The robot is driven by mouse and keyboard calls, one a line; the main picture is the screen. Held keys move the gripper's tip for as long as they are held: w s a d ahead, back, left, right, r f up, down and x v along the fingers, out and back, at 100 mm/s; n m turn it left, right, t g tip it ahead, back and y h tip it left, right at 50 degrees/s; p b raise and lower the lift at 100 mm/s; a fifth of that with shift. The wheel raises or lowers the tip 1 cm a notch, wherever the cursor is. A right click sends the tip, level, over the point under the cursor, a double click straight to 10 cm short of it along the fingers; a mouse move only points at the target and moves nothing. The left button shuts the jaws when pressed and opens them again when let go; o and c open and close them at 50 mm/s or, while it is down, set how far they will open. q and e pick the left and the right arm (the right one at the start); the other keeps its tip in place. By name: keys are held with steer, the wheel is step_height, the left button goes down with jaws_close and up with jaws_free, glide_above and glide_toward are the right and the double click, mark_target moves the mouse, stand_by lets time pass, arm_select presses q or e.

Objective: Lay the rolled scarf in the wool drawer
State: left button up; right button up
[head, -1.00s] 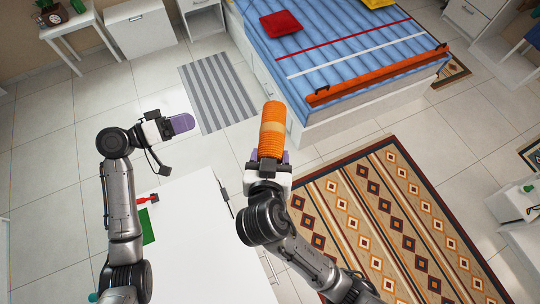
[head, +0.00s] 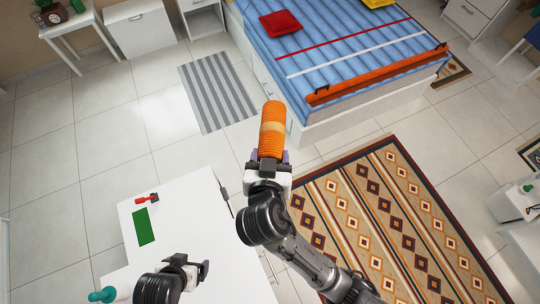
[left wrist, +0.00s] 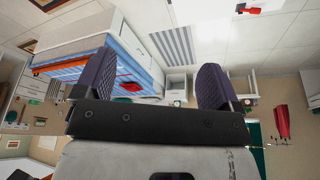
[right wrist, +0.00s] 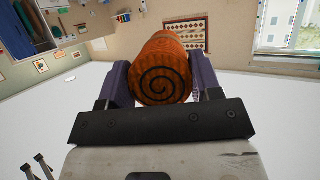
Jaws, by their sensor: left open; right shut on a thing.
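The rolled scarf (head: 272,128) is an orange roll with a paler band. My right gripper (head: 270,160) is shut on its lower end and holds it up in the air, in front of the bed in the head view. In the right wrist view the scarf's round end (right wrist: 162,84) shows a dark spiral between the two purple fingers. My left gripper (head: 203,270) is low in the head view, over the white surface, apart from the scarf. In the left wrist view its fingers (left wrist: 155,88) are spread and empty. I cannot make out the wool drawer.
A white top (head: 190,215) carries a green rectangle (head: 143,227) and a red item (head: 148,198). A blue-covered bed (head: 330,50), patterned rug (head: 400,220) and striped mat (head: 215,90) lie beyond. In the right wrist view, hanging clothes (right wrist: 35,22) show upper left.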

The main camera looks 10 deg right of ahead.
arm_select(q)
steer(key=shift+s+a+r+y, duration=0.2)
steer(key=shift+s+a+y, duration=0.1)
steer(key=shift+s, duration=0.3)
